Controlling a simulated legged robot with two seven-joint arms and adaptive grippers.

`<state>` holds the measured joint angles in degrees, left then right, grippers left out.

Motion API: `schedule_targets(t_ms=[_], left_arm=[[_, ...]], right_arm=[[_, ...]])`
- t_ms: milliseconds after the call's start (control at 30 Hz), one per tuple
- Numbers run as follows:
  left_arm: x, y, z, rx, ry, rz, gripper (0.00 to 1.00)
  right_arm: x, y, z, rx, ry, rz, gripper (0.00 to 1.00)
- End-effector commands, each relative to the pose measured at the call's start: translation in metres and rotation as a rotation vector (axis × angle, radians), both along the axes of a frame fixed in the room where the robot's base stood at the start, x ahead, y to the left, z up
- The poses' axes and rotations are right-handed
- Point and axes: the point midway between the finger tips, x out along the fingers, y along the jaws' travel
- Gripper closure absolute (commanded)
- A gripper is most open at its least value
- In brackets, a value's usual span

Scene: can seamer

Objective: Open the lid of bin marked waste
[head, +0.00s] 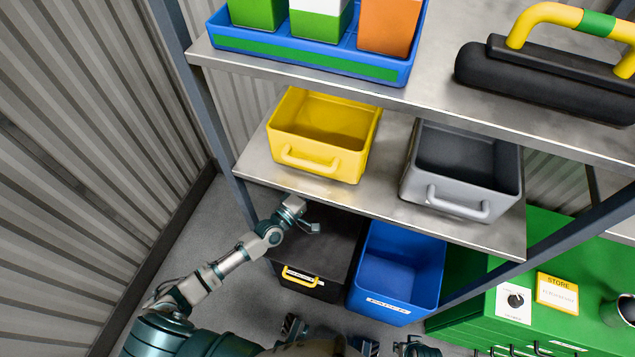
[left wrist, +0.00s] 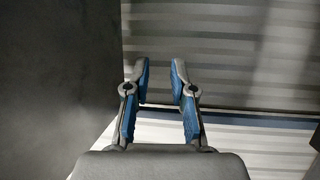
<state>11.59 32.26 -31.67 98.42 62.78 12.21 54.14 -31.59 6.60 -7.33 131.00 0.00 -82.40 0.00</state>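A black bin (head: 311,287) with a yellow handle (head: 300,275) and a small label on its front stands on the floor under the lower shelf. The label is too small to read. Its flat dark lid (head: 325,243) looks shut; the shelf hides its back part. My left arm reaches in from the left, and its wrist is over the lid's left back part, by the shelf edge. In the left wrist view my left gripper (left wrist: 160,74) is open, with nothing between its fingers. I cannot tell whether it touches the lid. My right gripper is not clearly seen.
An open blue bin (head: 388,309) stands right beside the black bin. Above is a metal shelf (head: 385,190) with a yellow tub (head: 318,165) and a grey tub (head: 455,200). A shelf post and corrugated wall (head: 80,170) are at left. A green cabinet (head: 470,320) is at right.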

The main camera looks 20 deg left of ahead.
Motion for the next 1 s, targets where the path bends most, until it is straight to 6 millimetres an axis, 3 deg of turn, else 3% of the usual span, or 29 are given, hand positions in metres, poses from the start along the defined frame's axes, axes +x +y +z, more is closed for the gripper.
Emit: schedule_targets(t_ms=[233, 500, 700, 1000], left_arm=[[-0.015, 0.008, -0.004, 0.001, 0.003, 0.0, 0.76], [-0.069, 0.032, -0.013, 0.005, 0.005, -0.001, 0.76], [-0.098, 0.046, -0.016, 0.002, 0.004, -0.001, 0.76], [-0.107, 0.05, -0.017, 0.0, 0.001, 0.0, 0.76]], right_arm=[[-0.001, 0.0, 0.0, -0.002, 0.001, 0.003, 0.6], [-0.001, 0.0, 0.0, 0.0, 0.0, 0.001, 0.6], [0.0, 0.0, 0.0, 0.0, 0.0, 0.001, 0.6], [0.0, 0.0, 0.0, 0.0, -0.001, 0.001, 0.6]])
